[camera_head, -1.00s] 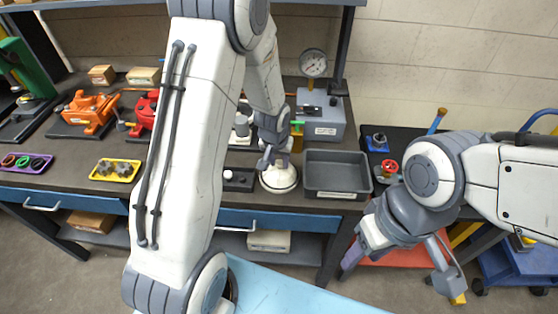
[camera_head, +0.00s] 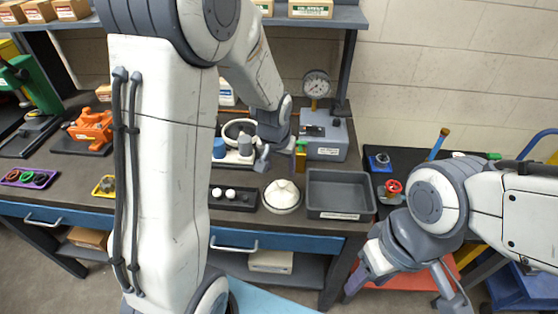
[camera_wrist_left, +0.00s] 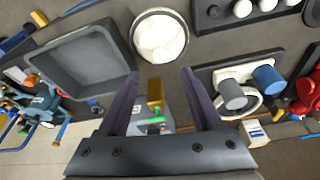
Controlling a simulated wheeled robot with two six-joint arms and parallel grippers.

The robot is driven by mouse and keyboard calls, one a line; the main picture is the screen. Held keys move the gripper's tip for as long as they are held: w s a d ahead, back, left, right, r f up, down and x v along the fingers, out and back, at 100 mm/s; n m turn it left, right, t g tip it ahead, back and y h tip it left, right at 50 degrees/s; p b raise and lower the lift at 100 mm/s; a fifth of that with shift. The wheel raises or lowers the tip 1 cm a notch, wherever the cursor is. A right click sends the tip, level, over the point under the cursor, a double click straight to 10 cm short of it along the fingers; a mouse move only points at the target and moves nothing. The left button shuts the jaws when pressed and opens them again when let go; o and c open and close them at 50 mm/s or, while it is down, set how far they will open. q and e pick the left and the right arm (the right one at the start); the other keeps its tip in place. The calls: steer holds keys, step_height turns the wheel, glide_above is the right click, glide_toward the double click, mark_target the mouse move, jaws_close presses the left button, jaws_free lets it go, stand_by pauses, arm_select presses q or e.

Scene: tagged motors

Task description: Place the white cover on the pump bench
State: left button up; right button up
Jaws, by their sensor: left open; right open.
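A white domed cover (camera_head: 282,196) with a raised middle sits on the dark bench top (camera_head: 150,205), left of a grey bin. In the left wrist view the cover (camera_wrist_left: 159,38) lies beyond my fingertips, apart from them. My left gripper (camera_head: 280,160) is open and empty, above and behind the cover in the head view. In the wrist view its two fingers (camera_wrist_left: 158,75) stand apart. A pump-like white base (camera_head: 235,158) with grey and blue cylinders and a white ring is partly hidden by my left arm. My right gripper (camera_head: 400,292) is open and empty at lower right.
The grey bin (camera_head: 340,212) stands right of the cover. A dark tray with white knobs (camera_head: 233,197) is left of it. A yellow block with a green top (camera_head: 300,155) and a gauge unit (camera_head: 325,138) stand behind. A red valve (camera_head: 393,187) is on the right-hand table.

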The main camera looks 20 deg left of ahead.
arm_select(q)
steer(key=s+d+r+m+g, duration=0.1)
steer(key=s+d+r+m, duration=0.2)
steer(key=s+d+r, duration=0.5)
steer(key=s+d+m+g, duration=0.1)
steer(key=s+d+m, duration=0.1)
steer(key=s, duration=0.6)
steer(key=s+d+m+g+h, duration=0.1)
steer(key=s+d+m, duration=0.2)
steer(key=s, duration=0.6)
steer(key=shift+d+f, duration=0.3)
steer(key=shift+d, duration=0.7)
